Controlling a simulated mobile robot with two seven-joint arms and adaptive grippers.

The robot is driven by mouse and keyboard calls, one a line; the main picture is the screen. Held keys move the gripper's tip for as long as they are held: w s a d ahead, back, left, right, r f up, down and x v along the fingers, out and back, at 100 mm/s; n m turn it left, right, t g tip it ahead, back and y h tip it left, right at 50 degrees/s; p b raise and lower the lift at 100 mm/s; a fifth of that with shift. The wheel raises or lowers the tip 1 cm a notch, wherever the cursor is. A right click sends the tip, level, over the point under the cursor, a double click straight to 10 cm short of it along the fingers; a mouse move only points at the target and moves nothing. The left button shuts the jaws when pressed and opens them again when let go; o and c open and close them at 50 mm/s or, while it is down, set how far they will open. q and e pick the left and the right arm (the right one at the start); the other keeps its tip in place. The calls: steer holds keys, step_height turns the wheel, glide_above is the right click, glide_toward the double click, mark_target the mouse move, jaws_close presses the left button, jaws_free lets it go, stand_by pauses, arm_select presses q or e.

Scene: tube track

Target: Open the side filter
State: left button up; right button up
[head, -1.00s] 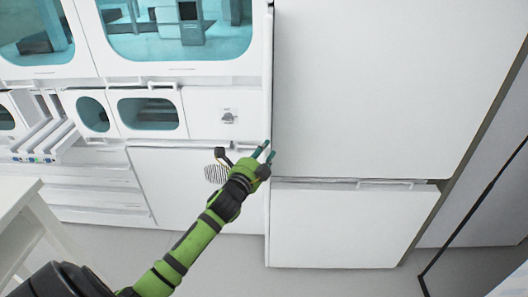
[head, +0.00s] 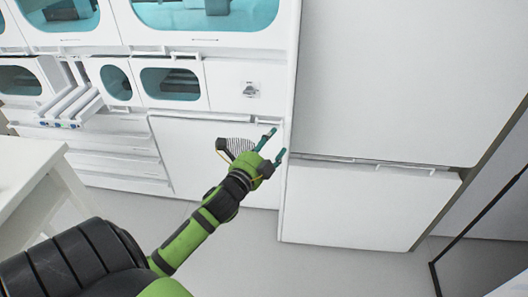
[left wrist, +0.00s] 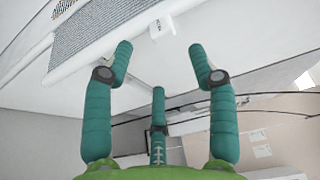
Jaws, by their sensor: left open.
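A white lower panel (head: 186,150) carries a striped grey grille (head: 238,144), partly hidden behind my left gripper. This looks like the side filter. My left gripper (head: 276,144) is open and empty in front of the panel's right part, near the white vertical edge. In the left wrist view, the grey mesh of the filter (left wrist: 105,28) in a white frame lies beyond the left finger. A small white labelled block (left wrist: 162,27) shows beyond the gap between the fingertips. I cannot tell whether any finger touches the panel. My right gripper is in neither view.
A tall white cabinet (head: 390,80) stands right of the panel, with a lower white door (head: 365,205). Teal-windowed compartments (head: 170,84) and a knob panel (head: 250,90) are above. A white table (head: 25,170) is at left. The grey floor (head: 250,260) in front looks clear.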

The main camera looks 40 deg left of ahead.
arm_select(q)
steer(key=s, duration=0.3)
steer(key=shift+s+d, duration=0.25)
steer(key=shift+f, duration=0.1)
steer(key=s+d+f+n+g, duration=0.1)
steer(key=s+f+n+g, duration=0.15)
steer(key=f, duration=0.85)
steer(key=s+d+f+n+g+h, duration=0.1)
steer(key=s+f+n+g, duration=0.15)
steer(key=f, duration=0.95)
steer(key=s+d+f+n+g, duration=0.1)
steer(key=s+f+n+g, duration=0.2)
steer(key=f, duration=0.8)
steer(key=s+d+f+n+g, duration=0.2)
steer(key=s+d+f+g, duration=0.1)
steer(key=s+f, duration=0.4)
steer(key=s+d+f+n+g+h, duration=0.1)
steer(key=s+f, duration=0.5)
steer(key=s, duration=0.8)
steer(key=s+d+f+n+g, duration=0.2)
steer(key=s+d+f+g, duration=0.2)
steer(key=s, duration=0.6)
step_height(320, 180, down, 4)
steer(key=shift+s+d+r+n+g+h, duration=0.15)
steer(key=shift+s+d+n+g+h, duration=0.25)
steer(key=shift+d, duration=0.6)
